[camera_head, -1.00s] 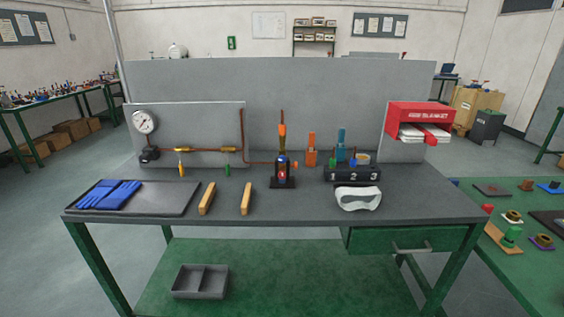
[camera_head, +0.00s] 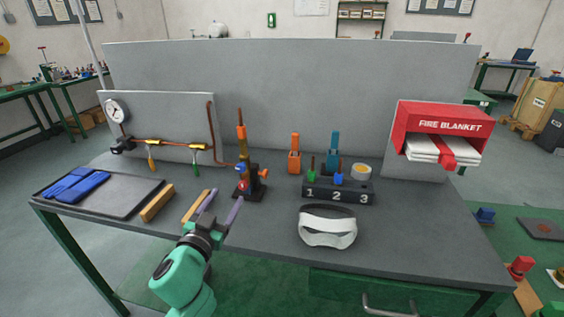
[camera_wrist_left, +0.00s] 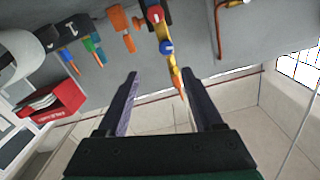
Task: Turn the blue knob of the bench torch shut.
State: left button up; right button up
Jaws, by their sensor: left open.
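The bench torch (camera_head: 241,143) stands upright on a dark base towards the back of the bench, with an orange-brown tube on top. Its blue knob (camera_head: 240,169) is low on the front side, above a red part (camera_head: 243,184); an orange knob (camera_head: 264,173) sticks out to the right. In the left wrist view the blue knob (camera_wrist_left: 166,47) shows just beyond and between the fingertips. My left gripper (camera_head: 222,208) is open and empty, its purple-grey fingers pointing at the torch from the front, apart from the knob. It also shows in the wrist view (camera_wrist_left: 160,76).
White goggles (camera_head: 328,228) and a numbered dark block (camera_head: 338,191) are right of the torch. A gauge panel with yellow and green valve handles (camera_head: 196,158) stands back left. A fire blanket box (camera_head: 443,132) stands right.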

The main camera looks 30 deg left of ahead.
aim_at(240, 169)
pick_arm(q)
jog(key=x, duration=0.4)
jog(key=p+x, duration=0.1)
jog(key=x, duration=0.3)
jog(key=a+p+x, duration=0.1)
jog(key=x, duration=0.3)
jog(key=shift+a+r, duration=0.1)
jog(key=shift+r, duration=0.05)
jog(key=shift+w+a, duration=0.3)
jog(key=shift+w, duration=0.1)
grip_shut()
pick_arm(e)
jog(key=shift+s+a+r, duration=0.2)
jog(key=shift+a+r, duration=0.05)
jog(key=shift+r, duration=0.35)
jog(key=shift+s+a+r, duration=0.15)
jog(key=shift+a+r, duration=0.1)
jog(key=shift+r, duration=0.3)
